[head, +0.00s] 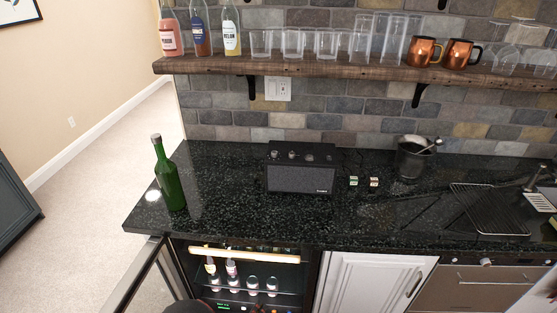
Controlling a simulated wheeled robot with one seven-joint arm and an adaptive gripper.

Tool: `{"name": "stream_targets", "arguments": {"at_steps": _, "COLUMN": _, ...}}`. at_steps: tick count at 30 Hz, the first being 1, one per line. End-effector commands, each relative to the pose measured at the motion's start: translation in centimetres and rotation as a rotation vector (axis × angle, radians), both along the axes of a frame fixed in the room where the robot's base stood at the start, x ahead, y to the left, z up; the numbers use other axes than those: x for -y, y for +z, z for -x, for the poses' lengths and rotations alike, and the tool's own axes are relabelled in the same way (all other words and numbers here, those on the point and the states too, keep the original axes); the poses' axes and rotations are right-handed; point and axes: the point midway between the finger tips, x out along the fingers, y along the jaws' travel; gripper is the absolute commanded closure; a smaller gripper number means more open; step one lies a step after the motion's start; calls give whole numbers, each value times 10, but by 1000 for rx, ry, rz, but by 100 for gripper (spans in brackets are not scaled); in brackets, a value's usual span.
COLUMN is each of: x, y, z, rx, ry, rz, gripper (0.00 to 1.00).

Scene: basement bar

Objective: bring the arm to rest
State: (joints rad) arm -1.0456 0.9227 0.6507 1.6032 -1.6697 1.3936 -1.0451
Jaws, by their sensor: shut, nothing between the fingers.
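My gripper does not show in the head view, and no clear part of my arm shows there. A dark rounded shape sits at the very bottom edge of the picture, too cut off to identify. The black granite counter (225,215) runs across the middle of the view.
A green bottle (168,178) stands upright near the counter's left end. A black speaker-like box (300,178), two small cubes, a dark bucket (411,160) and a wire rack (488,208) stand further right. Below, the drinks fridge door (137,272) stands open.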

Motion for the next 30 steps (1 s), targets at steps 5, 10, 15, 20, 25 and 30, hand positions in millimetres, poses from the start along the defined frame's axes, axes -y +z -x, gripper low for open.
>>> {"name": "stream_targets", "arguments": {"at_steps": 5, "x": 53, "y": 39, "z": 26, "rx": 80, "ry": -348, "rz": -304, "gripper": 100}}
{"name": "stream_targets", "arguments": {"at_steps": 10, "x": 99, "y": 85, "z": 56, "rx": 224, "ry": -728, "rz": -607, "gripper": 100}}
{"name": "stream_targets", "arguments": {"at_steps": 15, "x": 129, "y": 131, "z": 88, "rx": 404, "ry": -1099, "rz": -886, "gripper": 100}}
{"name": "stream_targets", "arguments": {"at_steps": 20, "x": 145, "y": 171, "z": 114, "rx": 576, "ry": -1418, "rz": -1113, "gripper": 100}}
{"name": "stream_targets", "arguments": {"at_steps": 25, "x": 153, "y": 211, "z": 137, "rx": 759, "ry": -1730, "rz": -1328, "gripper": 100}}
{"name": "stream_targets", "arguments": {"at_steps": 30, "x": 159, "y": 252, "z": 153, "rx": 927, "ry": -2011, "rz": -1523, "gripper": 100}}
